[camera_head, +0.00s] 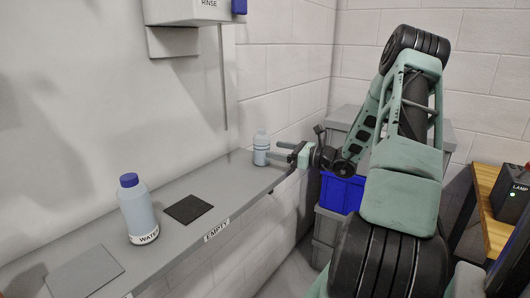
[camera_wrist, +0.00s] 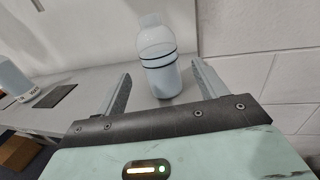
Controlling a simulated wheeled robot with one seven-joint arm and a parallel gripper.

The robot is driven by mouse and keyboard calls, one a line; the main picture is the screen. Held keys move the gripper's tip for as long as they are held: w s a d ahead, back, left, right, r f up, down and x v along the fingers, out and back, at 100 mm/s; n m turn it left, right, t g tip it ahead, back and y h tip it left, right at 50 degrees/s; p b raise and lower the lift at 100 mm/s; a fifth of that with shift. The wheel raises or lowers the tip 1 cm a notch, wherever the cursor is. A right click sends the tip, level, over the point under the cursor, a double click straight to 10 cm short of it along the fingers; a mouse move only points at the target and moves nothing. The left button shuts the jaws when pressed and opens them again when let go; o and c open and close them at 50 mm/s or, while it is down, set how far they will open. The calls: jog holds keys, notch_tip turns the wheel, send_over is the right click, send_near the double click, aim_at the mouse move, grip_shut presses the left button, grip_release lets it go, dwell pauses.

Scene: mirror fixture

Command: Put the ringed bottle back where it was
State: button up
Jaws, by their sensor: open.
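The ringed bottle (camera_head: 261,148) is pale blue-white with dark rings around its body. It stands upright near the far end of the grey shelf (camera_head: 170,190). My gripper (camera_head: 274,152) is open beside it, its fingers pointing at it from the right. In the wrist view the ringed bottle (camera_wrist: 158,62) appears in the gap between the two spread fingers (camera_wrist: 160,70). I cannot tell how deep between the fingers it sits; no grip shows. A dark square pad (camera_head: 189,209) lies empty on the shelf, above an "EMPTY" label (camera_head: 216,230) on the front edge.
A blue-capped bottle labelled "WATER" (camera_head: 138,208) stands left of the dark pad. A grey square pad (camera_head: 85,272) lies bare at the near left. A "RINSE" unit (camera_head: 190,12) hangs on the wall. A blue crate (camera_head: 341,192) and grey crates stand beyond the shelf end.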

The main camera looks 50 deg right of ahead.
jog(key=v, duration=0.4)
jog(key=shift+b, duration=0.3)
dwell(0.3)
